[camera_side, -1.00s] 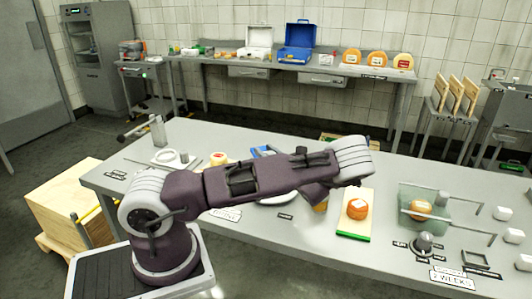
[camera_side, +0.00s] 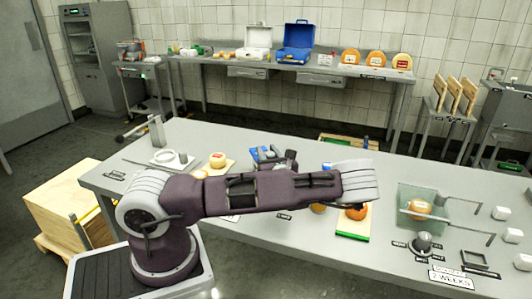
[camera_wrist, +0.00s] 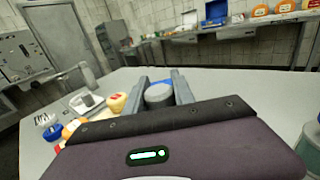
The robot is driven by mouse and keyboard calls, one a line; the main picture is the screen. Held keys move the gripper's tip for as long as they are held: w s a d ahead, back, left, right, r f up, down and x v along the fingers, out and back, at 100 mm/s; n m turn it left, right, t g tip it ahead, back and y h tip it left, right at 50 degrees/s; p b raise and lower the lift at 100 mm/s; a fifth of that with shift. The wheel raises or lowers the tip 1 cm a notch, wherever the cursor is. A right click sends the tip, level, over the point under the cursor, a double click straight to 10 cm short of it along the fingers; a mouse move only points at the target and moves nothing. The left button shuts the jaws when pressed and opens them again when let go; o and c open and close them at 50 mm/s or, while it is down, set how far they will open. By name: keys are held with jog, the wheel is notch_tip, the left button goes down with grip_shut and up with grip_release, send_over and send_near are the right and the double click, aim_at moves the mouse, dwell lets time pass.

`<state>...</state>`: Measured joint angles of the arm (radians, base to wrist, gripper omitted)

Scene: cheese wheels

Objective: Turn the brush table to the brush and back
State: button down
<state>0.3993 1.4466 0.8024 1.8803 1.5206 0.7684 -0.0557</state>
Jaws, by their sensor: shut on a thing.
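My gripper (camera_side: 270,156) is behind my upper arm in the side view, over the middle of the table. In the wrist view my gripper (camera_wrist: 161,84) is shut on a grey cylinder (camera_wrist: 158,96), with a blue patch (camera_wrist: 158,82) just behind it. In the side view my arm hides most of what lies under the gripper, and blue parts (camera_side: 327,167) show past the arm. I cannot make out the brush or the brush table clearly.
A pale cheese (camera_side: 217,158) lies on a board at the left. A clear box (camera_side: 440,222) with a cheese (camera_side: 419,208) and a dark control knob (camera_side: 423,242) stand at the right. A long bench with cases lines the back wall.

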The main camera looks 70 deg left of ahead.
jog(key=shift+w+d+m+t+h, duration=0.15)
jog(key=shift+m+t+h, duration=0.1)
jog(key=shift+m+t, duration=0.45)
jog(key=shift+w+a+m+t+h, duration=0.15)
jog(key=shift+m+t, duration=0.3)
jog(key=shift+t, duration=0.5)
jog(key=shift+w+d+m+t+h, duration=0.1)
jog(key=shift+m+t+h, duration=0.2)
jog(key=shift+m+t, duration=0.4)
jog(key=shift+w+d+m+t+h, duration=0.15)
jog(key=shift+m+t+h, duration=0.65)
jog(key=shift+t, duration=0.4)
jog(key=shift+w+d+m+t+h, duration=0.15)
jog(key=shift+m+t+h, duration=0.6)
jog(key=shift+t, duration=0.4)
jog(key=m+t+h, duration=0.1)
jog(key=h, duration=0.1)
jog(key=m+t+h, duration=0.2)
jog(key=w+d+m+t+h, duration=0.1)
jog(key=m+h, duration=0.1)
jog(key=shift+t, duration=0.3)
jog(key=shift+d+r+m+h, duration=0.15)
jog(key=shift+m+h, duration=0.25)
jog(key=shift+h, duration=0.35)
jog(key=c, duration=1.1)
grip_release()
jog(key=shift+o, duration=0.2)
jog(key=shift+y, duration=0.3)
